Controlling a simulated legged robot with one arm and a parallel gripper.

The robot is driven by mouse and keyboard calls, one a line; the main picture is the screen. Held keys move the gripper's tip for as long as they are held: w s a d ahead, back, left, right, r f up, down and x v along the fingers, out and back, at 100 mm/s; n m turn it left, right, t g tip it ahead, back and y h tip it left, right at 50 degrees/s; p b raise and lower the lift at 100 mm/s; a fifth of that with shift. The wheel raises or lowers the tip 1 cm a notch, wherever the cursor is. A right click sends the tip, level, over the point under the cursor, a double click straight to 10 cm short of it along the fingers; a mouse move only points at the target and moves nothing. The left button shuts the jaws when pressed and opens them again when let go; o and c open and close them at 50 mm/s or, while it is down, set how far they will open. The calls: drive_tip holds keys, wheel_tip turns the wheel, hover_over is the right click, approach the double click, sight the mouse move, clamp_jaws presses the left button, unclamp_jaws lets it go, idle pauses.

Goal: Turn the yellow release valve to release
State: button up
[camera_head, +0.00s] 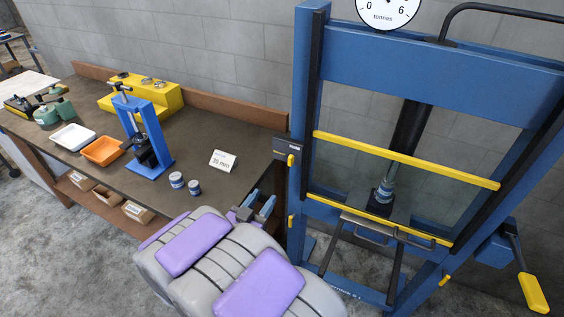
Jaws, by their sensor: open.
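A blue shop press (440,60) stands at the right, with a round tonnes gauge (388,10) on top. A small yellow piece (291,160) sits below a dark box (288,147) on its left post, and another small yellow piece (291,221) sits lower on that post. I cannot tell for sure which yellow part is the release valve. A lever with a yellow grip (533,292) hangs at the press's lower right. My gripper (259,203) is open and empty, left of the left post and apart from the yellow pieces. My arm hides part of the press's lower left.
A brown workbench (90,135) at the left holds a small blue press (150,140), an orange tray (101,151), a white tray (73,137), yellow steps (160,98), two small cans and a "30 mm" card (223,161). Yellow bars (405,160) cross the press opening.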

drive_tip(key=b, duration=0.2)
approach(289, 160)
drive_tip(key=x, duration=0.6)
drive_tip(key=shift+w+d+r+b, duration=0.1)
drive_tip(key=shift+w+d+b, duration=0.15)
drive_tip(key=shift+d+b, duration=0.15)
drive_tip(key=shift+w, duration=0.7)
drive_tip(key=shift+w+a, duration=0.25)
drive_tip(key=shift+d, duration=0.45)
drive_tip(key=shift+c, duration=0.8)
clamp_jaws()
